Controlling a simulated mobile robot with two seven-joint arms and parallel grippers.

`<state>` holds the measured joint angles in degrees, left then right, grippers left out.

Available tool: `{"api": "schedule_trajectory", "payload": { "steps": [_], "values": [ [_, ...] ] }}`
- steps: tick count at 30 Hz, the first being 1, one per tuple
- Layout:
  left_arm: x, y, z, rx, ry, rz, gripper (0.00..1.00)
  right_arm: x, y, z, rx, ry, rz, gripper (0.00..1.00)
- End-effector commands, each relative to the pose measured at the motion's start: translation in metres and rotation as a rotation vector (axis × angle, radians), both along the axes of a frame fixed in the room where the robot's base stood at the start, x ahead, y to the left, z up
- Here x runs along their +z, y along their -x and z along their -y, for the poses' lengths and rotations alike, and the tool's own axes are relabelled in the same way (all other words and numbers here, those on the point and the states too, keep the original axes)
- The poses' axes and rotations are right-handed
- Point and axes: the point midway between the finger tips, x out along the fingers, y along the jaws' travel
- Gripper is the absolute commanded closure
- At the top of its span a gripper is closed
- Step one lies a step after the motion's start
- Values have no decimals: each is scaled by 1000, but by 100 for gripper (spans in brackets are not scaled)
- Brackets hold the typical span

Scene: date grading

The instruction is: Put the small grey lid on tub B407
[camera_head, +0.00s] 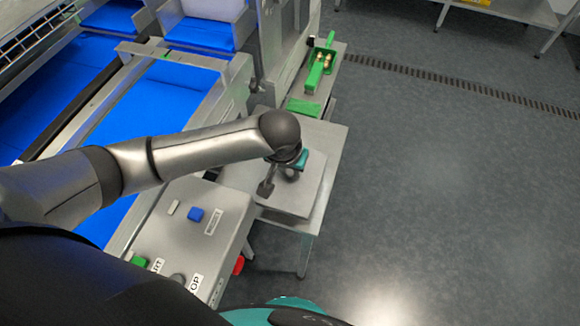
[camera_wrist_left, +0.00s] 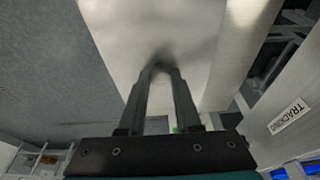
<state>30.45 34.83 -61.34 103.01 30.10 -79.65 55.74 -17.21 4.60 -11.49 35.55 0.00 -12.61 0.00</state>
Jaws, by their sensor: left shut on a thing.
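My left gripper (camera_head: 270,182) reaches in over the pale grey stand top (camera_head: 310,178) and points down. Its fingers (camera_wrist_left: 160,85) come close together in the left wrist view, against a pale surface. It is shut on a small grey piece at the fingertips, which I take to be the small grey lid; it is dark and blurred, so its outline is unclear. I cannot tell whether it touches the surface. I cannot make out a tub marked B407 in either view. My right gripper is not in view.
A control panel (camera_head: 184,232) with coloured buttons stands at the left of the stand. A green fixture (camera_head: 320,65) with small tan items is behind it. A blue conveyor (camera_head: 165,95) lies at the left. The grey floor (camera_head: 440,190) at the right is clear.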

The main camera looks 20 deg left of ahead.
Motion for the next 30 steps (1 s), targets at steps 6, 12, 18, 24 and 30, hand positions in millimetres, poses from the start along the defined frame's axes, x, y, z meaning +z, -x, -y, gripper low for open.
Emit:
{"api": "schedule_trajectory", "payload": {
  "steps": [6,12,18,24,30],
  "values": [
    [-2,0,0,0,0,0,100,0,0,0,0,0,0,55],
    [-4,0,0,0,0,0,100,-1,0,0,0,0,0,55],
    [-7,0,0,0,1,1,100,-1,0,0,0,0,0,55],
    [-9,0,0,0,0,1,100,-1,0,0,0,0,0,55],
    [-12,0,0,0,0,1,100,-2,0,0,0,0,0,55]
  ]
}}
